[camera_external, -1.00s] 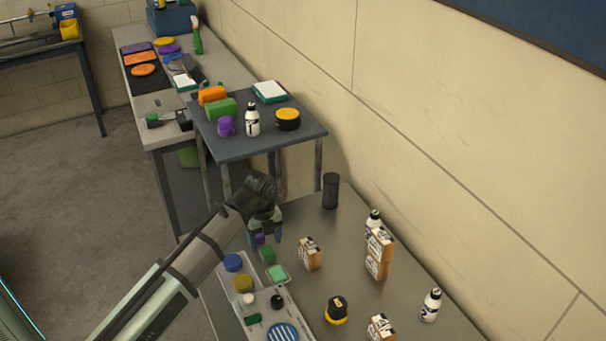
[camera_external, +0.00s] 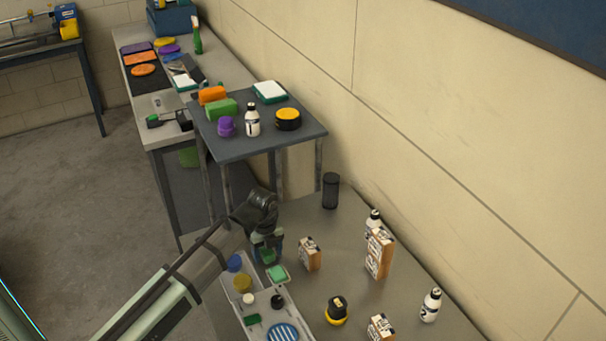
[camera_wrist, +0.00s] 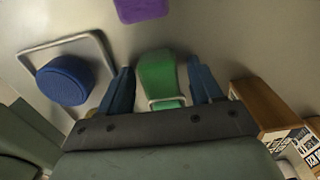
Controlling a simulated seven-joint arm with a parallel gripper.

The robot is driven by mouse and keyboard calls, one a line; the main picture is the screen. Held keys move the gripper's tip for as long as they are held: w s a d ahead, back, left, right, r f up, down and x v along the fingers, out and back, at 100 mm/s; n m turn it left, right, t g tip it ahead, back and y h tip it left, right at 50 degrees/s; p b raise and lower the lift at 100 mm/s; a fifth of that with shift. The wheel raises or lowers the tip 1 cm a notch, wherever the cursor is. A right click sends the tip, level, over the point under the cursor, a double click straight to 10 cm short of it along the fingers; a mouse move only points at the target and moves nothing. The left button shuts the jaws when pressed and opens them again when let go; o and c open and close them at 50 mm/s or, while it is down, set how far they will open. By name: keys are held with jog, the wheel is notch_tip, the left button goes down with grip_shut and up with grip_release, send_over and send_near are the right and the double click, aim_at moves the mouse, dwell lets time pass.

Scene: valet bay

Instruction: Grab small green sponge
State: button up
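A small green sponge (camera_wrist: 158,78) lies between the two blue fingers of my gripper (camera_wrist: 160,68) in the wrist view. Gaps show on both sides of it, so the fingers are open around it and do not appear to touch it. In the external view my gripper (camera_external: 267,252) is low over the table at the tray's far end, and a bit of the green sponge (camera_external: 268,258) shows between the fingers. The rest of the sponge is hidden there. A paler green piece (camera_external: 278,273) sits just nearer, at the tray.
A tray (camera_external: 262,301) holds a blue round item (camera_external: 234,262), a yellow one (camera_external: 242,283) and others. A purple block (camera_wrist: 142,8) lies beyond the sponge. A box (camera_external: 309,254) stands right of my gripper. A raised shelf (camera_external: 240,149) stands behind.

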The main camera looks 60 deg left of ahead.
jog(key=c, duration=0.9)
